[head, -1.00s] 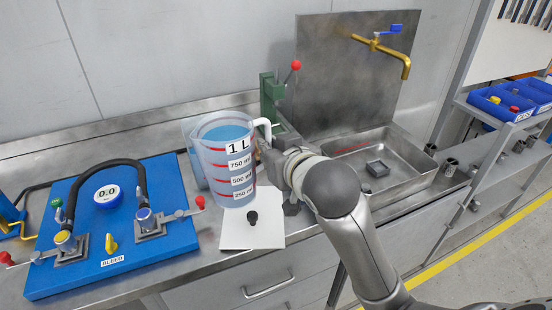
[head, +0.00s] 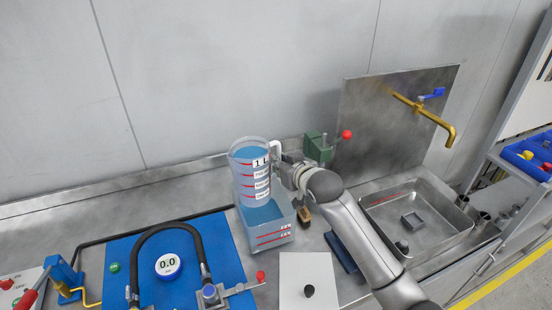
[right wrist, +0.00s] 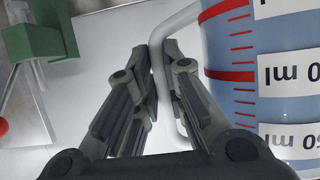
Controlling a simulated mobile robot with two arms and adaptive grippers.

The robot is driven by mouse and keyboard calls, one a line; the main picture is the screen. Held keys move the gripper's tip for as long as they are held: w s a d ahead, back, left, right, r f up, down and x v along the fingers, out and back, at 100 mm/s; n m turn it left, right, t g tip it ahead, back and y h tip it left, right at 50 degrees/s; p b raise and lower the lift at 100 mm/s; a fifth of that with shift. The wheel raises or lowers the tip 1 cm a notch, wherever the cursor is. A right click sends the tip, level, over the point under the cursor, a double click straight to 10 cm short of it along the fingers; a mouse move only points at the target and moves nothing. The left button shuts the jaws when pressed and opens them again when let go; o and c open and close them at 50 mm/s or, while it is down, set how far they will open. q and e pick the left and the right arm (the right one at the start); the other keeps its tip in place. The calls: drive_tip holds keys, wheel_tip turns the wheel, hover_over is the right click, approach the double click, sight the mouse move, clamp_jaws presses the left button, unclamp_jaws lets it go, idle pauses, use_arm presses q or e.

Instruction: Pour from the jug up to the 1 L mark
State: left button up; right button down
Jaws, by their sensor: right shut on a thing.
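The clear jug (head: 250,180) holds blue liquid up near its 1 L label and has red marks down its side. It looks upright. My right gripper (head: 283,172) is shut on the jug's white handle; in the right wrist view the fingers (right wrist: 160,85) close around the handle (right wrist: 158,62). A clear square-sided container (head: 284,224) with blue liquid and red marks stands on the counter. The jug's lower part overlaps the container's top in the head view; whether they touch I cannot tell. The container's labels are too small to read. My left gripper is not in view.
A blue board (head: 120,250) with a hose and a 0.0 gauge lies to the left. A white plate (head: 318,268) with a black knob lies in front. A green press (head: 317,146) with a red knob stands behind my gripper. A sink (head: 385,205) with a brass tap is right.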

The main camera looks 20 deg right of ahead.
use_arm(q)
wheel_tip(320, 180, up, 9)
drive_tip(key=p, duration=0.7)
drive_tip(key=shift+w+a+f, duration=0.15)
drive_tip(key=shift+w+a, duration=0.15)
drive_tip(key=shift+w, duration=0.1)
use_arm(e)
drive_tip(key=w+d, duration=0.3)
drive_tip(key=d, duration=0.4)
drive_tip(key=shift+w+d+m+h, duration=0.15)
drive_tip(key=shift+d+m+h, duration=0.15)
drive_tip(key=shift+h, duration=0.1)
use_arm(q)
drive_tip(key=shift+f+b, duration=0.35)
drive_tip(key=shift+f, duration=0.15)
use_arm(e)
drive_tip(key=shift+w+d+r+n+t+h, duration=0.15)
drive_tip(key=shift+d+r+n+h, duration=0.15)
drive_tip(key=shift+r, duration=0.25)
drive_tip(key=shift+s+d+r+n+t+h, duration=0.1)
drive_tip(key=shift+d+r+n+t, duration=0.1)
drive_tip(key=shift+r+n, duration=0.25)
drive_tip(key=shift+w+d+r+n+t+h, duration=0.15)
drive_tip(key=shift+d+r+n+h, duration=0.1)
drive_tip(key=shift+r, duration=0.4)
